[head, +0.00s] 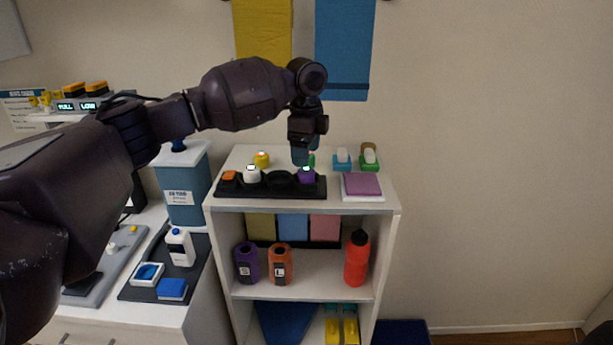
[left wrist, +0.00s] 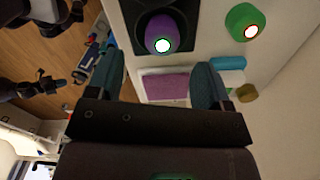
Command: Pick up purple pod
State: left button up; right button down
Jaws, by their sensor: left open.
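The purple pod (head: 306,176) sits in the right-end slot of a black tray (head: 262,191) on top of the white shelf. My left gripper (head: 302,158) is above the pod, pointing down, open and empty. Its two teal fingers (left wrist: 160,68) stand apart in the left wrist view.
An orange pod (head: 229,176) and a white pod (head: 252,174) share the tray, with an empty slot (head: 280,178) beside the purple pod. A yellow pod (head: 262,160) and a green pod (left wrist: 245,22) stand behind. A purple pad (head: 362,185) lies to the right.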

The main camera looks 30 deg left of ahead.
aim_at(306, 176)
pick_arm(q)
jog(key=shift+w+a+f, duration=0.1)
jog(key=shift+f, duration=1.2)
jog(key=shift+w+a+f, duration=0.1)
jog(key=shift+f, duration=1.15)
jog(key=c, duration=1)
jog(key=shift+r, duration=0.15)
